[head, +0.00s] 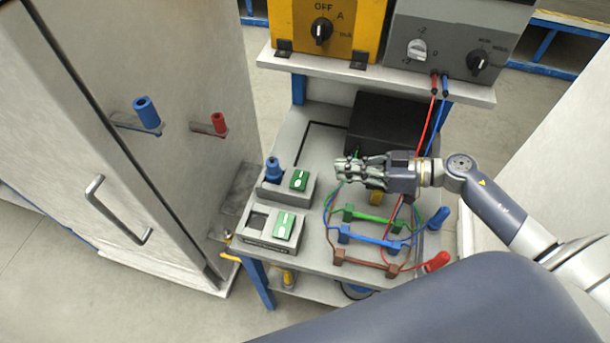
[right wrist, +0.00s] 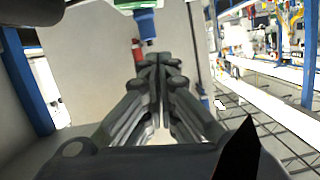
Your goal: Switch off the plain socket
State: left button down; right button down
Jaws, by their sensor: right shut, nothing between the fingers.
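Two grey socket boxes stand on the left of the bench. The rear box (head: 302,184) has a blue plug (head: 273,170) in it and a green rocker switch (head: 299,180). The front box (head: 263,241) has an empty dark socket (head: 257,221), a green switch (head: 284,225) and a dark strip along its front face. I cannot tell from a label which one is plain. My right gripper (head: 343,171) points left, shut and empty, to the right of the rear switch and apart from it. Its closed fingers (right wrist: 158,62) also show in the right wrist view. My left gripper is out of view.
Green, blue and brown bars with cables (head: 365,238) lie right of the boxes. A black box (head: 385,125) stands behind my gripper. A shelf (head: 375,80) with yellow and grey instruments is above. A cabinet (head: 190,100) with blue and red pegs stands left.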

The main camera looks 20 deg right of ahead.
jog(key=shift+a, duration=0.1)
jog(key=p, duration=0.2)
send_over(304, 188)
jog(key=shift+w+d+f, duration=0.15)
jog(key=shift+f, duration=0.35)
jog(key=shift+w+d+f, duration=0.1)
jog(key=shift+f, duration=0.35)
jog(key=f, duration=0.3)
jog(key=shift+s+a, duration=0.1)
jog(key=shift+a, duration=0.1)
jog(key=shift+s+f, duration=0.15)
jog(key=shift+f, duration=0.55)
jog(key=shift+f, duration=0.1)
